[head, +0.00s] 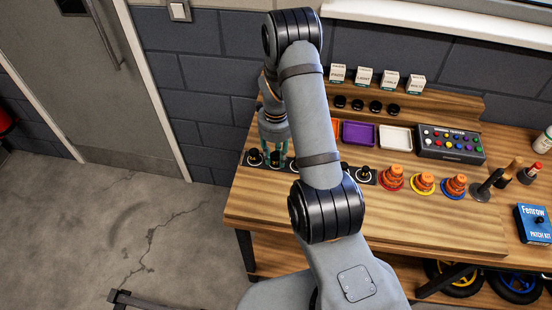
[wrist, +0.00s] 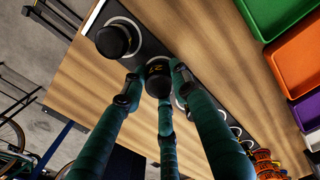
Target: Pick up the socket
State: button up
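A black socket (wrist: 158,72) with a pale number on its top stands in a row of sockets on a dark strip. In the wrist view it is between the teal fingers of my gripper (wrist: 157,88). The fingers are spread around it, with a small gap visible at the left finger; contact at the right finger is unclear. Another black socket (wrist: 113,40) stands in a white ring to its upper left. In the head view my gripper (head: 275,158) is low over the strip's left end, beside the leftmost socket (head: 254,157). Fingers and arm hide other parts of the row.
Behind are a purple tray (head: 359,134), a white tray (head: 396,138) and a button box (head: 451,143). A shelf carries several white boxes (head: 364,76). The bench's front left (head: 262,205) is clear.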

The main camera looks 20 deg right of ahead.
jog(key=c, duration=0.6)
grip_shut()
jog(key=shift+r, duration=0.1)
